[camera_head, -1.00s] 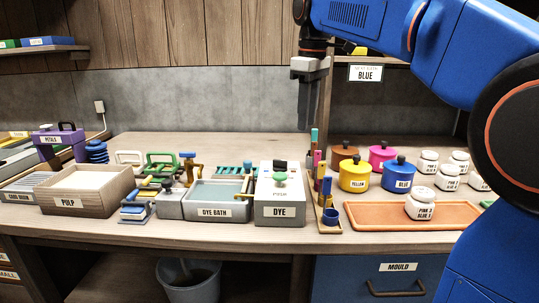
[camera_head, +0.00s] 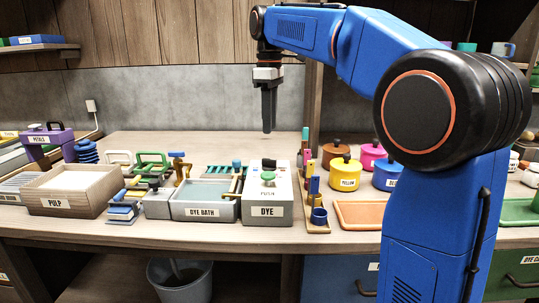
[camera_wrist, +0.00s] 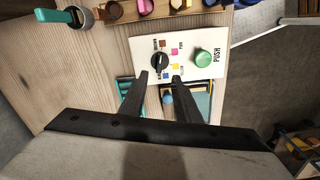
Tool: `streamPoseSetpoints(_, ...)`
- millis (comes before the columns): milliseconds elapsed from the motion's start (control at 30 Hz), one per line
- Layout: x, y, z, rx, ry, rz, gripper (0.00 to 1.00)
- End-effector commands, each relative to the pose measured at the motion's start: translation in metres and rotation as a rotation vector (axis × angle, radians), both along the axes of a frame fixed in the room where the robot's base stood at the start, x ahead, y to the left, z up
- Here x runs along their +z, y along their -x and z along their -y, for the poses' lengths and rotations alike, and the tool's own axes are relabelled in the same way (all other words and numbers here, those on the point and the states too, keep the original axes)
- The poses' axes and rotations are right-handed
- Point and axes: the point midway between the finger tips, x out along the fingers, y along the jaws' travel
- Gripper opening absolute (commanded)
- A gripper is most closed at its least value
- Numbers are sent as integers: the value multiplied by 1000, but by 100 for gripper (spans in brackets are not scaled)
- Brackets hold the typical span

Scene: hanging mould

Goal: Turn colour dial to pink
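The white dye box (camera_head: 280,196) stands on the bench in the head view, with a black colour dial (camera_head: 268,164) on its top behind a green push button (camera_head: 267,177). In the wrist view the dial (camera_wrist: 159,62) sits among small colour squares, including a pink one (camera_wrist: 175,50), beside the green button (camera_wrist: 203,59). Where the dial's pointer rests is too small to tell. My gripper (camera_head: 268,130) points down above the back of the box, clear of the dial. In the wrist view my gripper (camera_wrist: 159,78) is open, its two fingers apart and empty, near the dial.
The grey dye bath (camera_head: 205,202) and wooden pulp box (camera_head: 68,192) stand left of the dye box. A rack of coloured sticks (camera_head: 318,210) is close on its right. Yellow (camera_head: 345,175) and other lidded pots stand further right. The bench behind the dye box is clear.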

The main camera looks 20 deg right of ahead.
Motion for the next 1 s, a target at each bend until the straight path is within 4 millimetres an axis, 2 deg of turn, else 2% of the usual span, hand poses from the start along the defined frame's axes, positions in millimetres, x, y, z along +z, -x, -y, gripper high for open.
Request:
streamPoseSetpoints(300, -57, 1, 0, 0, 0, -2, 30)
streamPoseSetpoints(500, -86, 0, 0, 0, 0, -1, 30)
streamPoseSetpoints(700, -101, 0, 0, 0, 0, 0, 30)
streamPoseSetpoints(1000, -105, 0, 0, 0, 0, 0, 30)
